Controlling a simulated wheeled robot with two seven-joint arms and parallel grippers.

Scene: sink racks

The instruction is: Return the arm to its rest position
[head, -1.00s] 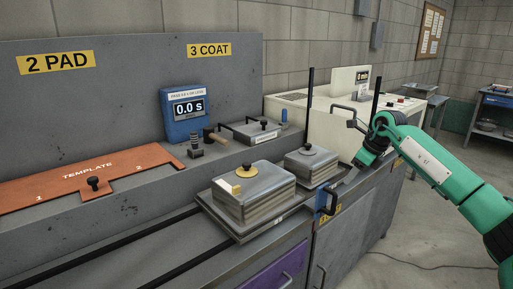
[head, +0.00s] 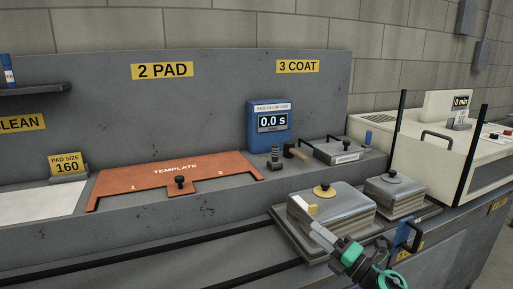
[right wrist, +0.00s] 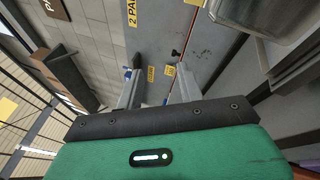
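My right arm enters the head view at the lower right. My left arm and gripper are out of view.
The grey bench holds an orange template (head: 215,172), a blue timer (head: 268,137) reading 0.0 s, and a second block (head: 396,195) on the right. A blue-handled part (head: 408,235) is near my arm. A white machine (head: 427,148) stands behind.

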